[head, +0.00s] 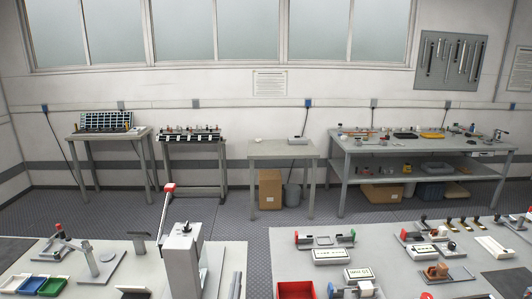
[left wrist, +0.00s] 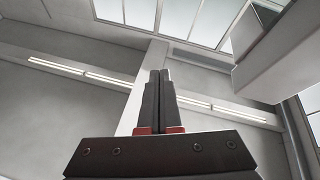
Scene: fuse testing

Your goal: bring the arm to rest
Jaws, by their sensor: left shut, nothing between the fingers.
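My left gripper (left wrist: 160,74) shows in the left wrist view, with its two dark fingers together and nothing between them. The fingers point up toward the ceiling, clear of any object. Red parts show at the finger bases. I cannot make out this gripper clearly in the head view. My right gripper is in neither view.
Two near tables hold equipment. On the left one stand a tall grey device with a red-tipped lever (head: 182,255) and small blue (head: 52,285) and green bins. The right one carries several fixtures and a red bin (head: 296,290). Workbenches (head: 283,150) line the far wall.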

